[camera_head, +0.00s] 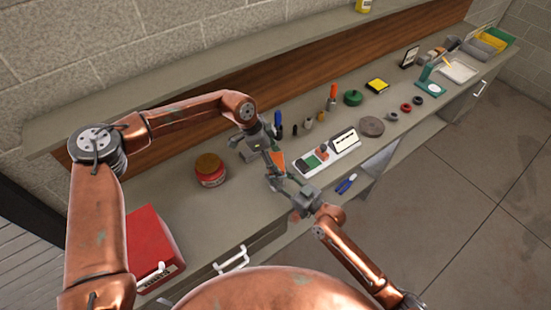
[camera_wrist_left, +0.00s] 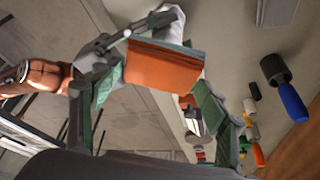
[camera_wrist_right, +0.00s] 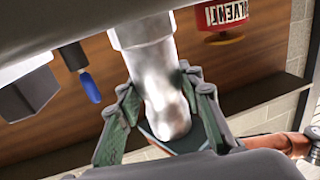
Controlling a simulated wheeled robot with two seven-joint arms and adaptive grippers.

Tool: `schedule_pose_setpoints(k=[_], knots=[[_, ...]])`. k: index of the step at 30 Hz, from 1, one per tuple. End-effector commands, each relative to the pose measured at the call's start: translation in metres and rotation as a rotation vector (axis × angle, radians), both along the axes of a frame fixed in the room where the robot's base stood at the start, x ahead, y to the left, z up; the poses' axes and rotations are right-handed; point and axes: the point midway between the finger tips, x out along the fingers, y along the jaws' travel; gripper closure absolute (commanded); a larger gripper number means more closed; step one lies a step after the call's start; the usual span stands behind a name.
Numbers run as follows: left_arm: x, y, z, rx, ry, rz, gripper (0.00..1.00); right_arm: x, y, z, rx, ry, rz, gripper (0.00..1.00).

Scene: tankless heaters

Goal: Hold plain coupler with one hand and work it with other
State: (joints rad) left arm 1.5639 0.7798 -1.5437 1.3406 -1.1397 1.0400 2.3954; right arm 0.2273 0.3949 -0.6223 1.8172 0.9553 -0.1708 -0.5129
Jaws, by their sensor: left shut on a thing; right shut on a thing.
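My left gripper (camera_head: 274,155) is shut on an orange block (camera_head: 278,159). In the left wrist view the block (camera_wrist_left: 165,65) sits between the green-padded fingers, with a pale metal part partly hidden behind it. My right gripper (camera_head: 284,181) is shut close by, just below the left one. In the right wrist view a silver cylinder with a wider collar, seemingly the plain coupler (camera_wrist_right: 160,85), lies between its green-padded fingers. The two grippers are almost touching above the bench front. I cannot tell exactly how the block and coupler meet.
A red solvent jar (camera_head: 210,171) stands left on the bench (camera_head: 225,215). A red box (camera_head: 153,245) is at the lower left. A raised shelf (camera_head: 180,70) runs behind.

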Motion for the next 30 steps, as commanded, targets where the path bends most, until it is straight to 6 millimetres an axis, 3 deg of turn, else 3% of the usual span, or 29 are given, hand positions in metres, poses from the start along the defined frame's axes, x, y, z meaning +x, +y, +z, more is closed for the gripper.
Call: schedule_pose_setpoints(k=[7, 18, 20, 22, 30], knots=[[0.014, -0.019, 0.000, 0.001, -0.001, -0.001, 0.54, 0.000, 0.000, 0.000, -0.001, -0.001, 0.000, 0.97], [-0.008, 0.012, 0.000, 0.001, -0.001, 0.000, 0.54, 0.000, 0.000, 0.000, -0.001, -0.001, 0.000, 0.97], [-0.007, 0.012, 0.004, 0.001, -0.002, 0.000, 0.54, 0.000, 0.000, 0.000, -0.001, -0.001, 0.000, 0.97], [-0.007, 0.011, 0.020, -0.001, -0.005, 0.000, 0.54, 0.000, 0.000, 0.000, -0.001, -0.001, 0.000, 0.97], [-0.007, 0.011, 0.043, 0.000, -0.003, 0.001, 0.54, 0.000, 0.000, 0.000, -0.001, -0.001, 0.000, 0.97]])
